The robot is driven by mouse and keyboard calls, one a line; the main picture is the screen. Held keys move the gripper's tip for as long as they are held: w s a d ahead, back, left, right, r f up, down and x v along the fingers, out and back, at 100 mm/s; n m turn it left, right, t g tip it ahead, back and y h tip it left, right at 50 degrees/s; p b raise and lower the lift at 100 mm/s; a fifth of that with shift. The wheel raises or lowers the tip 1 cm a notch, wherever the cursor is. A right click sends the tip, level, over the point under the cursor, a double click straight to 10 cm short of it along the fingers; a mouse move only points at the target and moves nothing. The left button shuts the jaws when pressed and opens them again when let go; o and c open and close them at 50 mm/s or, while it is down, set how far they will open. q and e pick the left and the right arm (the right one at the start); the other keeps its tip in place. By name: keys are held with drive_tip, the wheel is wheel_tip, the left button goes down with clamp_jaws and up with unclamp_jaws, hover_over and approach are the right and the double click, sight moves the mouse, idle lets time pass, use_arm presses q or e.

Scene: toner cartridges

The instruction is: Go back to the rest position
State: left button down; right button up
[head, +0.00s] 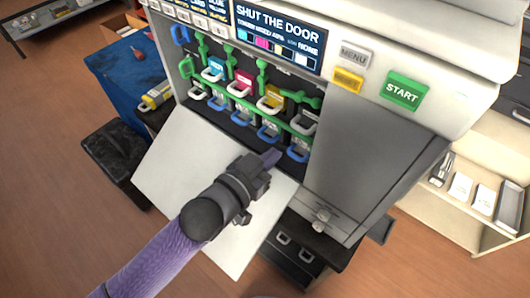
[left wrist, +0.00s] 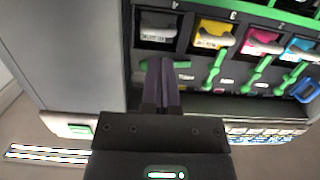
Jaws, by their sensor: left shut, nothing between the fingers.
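My left gripper (head: 270,158) is shut and empty in front of the printer's open bay, near its lower right end. In the left wrist view the closed fingers (left wrist: 161,85) point at the bay near a green lever (left wrist: 178,64) below the black cartridge (left wrist: 158,32). The yellow cartridge (head: 271,98), magenta cartridge (head: 242,83) and cyan cartridge (head: 214,70) sit in their slots. The white front door (head: 185,160) is folded down open, with my left arm over it. The display (head: 278,35) reads "SHUT THE DOOR". My right gripper is not in view.
A grey panel (head: 360,150) closes the printer's right side, below the green START button (head: 403,91). A black stool (head: 115,160) and a blue-covered table (head: 130,70) stand at left. A white shelf (head: 460,215) stands at right. The floor at front left is clear.

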use_arm(q)
drive_tip(key=shift+v, duration=1.15)
drive_tip(key=shift+f, duration=0.15)
